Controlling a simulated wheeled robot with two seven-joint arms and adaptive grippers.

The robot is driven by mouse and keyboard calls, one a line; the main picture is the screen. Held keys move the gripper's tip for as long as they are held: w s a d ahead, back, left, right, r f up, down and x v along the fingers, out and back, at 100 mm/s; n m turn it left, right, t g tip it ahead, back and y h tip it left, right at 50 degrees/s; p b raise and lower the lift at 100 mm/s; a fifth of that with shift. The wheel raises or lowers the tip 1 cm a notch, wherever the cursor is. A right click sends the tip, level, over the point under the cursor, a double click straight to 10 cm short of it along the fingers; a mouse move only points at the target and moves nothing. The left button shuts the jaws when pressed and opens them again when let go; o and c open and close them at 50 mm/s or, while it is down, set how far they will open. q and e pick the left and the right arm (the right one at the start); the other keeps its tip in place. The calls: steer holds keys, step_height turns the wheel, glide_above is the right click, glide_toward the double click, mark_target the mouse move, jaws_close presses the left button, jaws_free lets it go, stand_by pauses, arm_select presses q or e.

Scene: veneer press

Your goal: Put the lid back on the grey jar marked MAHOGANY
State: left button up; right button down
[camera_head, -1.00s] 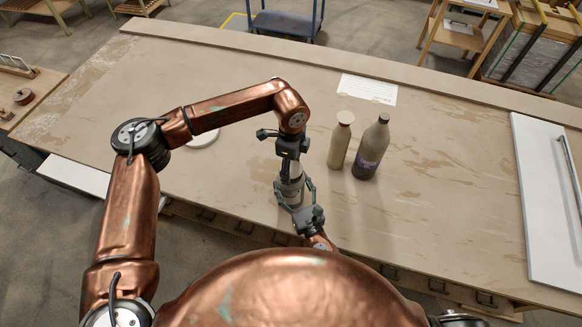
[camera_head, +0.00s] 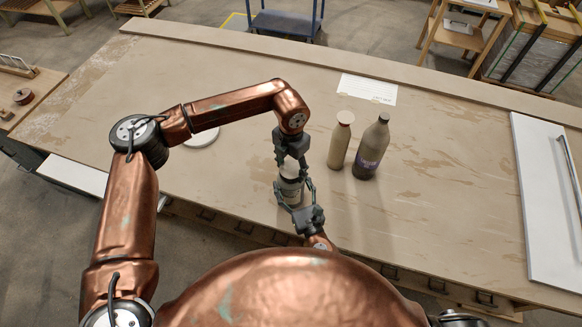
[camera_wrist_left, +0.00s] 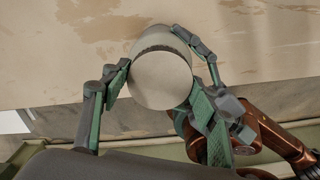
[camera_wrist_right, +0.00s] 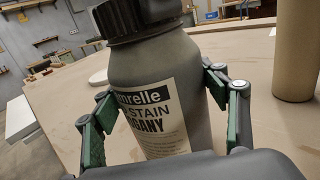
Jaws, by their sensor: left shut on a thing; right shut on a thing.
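The grey jar (camera_wrist_right: 195,70) stands upright in the right wrist view; its partly cut-off label reads STAIN and "OGANY". My right gripper (camera_head: 295,190) is shut around its body. A lid with a pale round top (camera_wrist_left: 160,80) lies between the fingers of my left gripper (camera_wrist_left: 160,72), which is shut on it from above. In the right wrist view a dark ribbed piece, seemingly the lid's side (camera_wrist_right: 145,18), is at the jar's neck with no gap visible. Whether it is fully seated cannot be told. Fingers partly hide the jar in the head view.
A pale bottle (camera_head: 340,145) and a darker bottle with a purple label (camera_head: 371,150) stand close by on the right. A white disc (camera_head: 203,137) lies left, under my left arm. A paper sheet (camera_head: 368,89) lies behind; a white panel (camera_head: 545,200) is far right.

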arm_select(q)
steer(key=m, duration=1.5)
steer(key=shift+m, duration=0.4)
steer(key=m, duration=0.5)
steer(key=shift+m, duration=0.3)
steer(key=o, duration=1.4)
steer(key=shift+c, duration=0.2)
step_height(320, 180, up, 12)
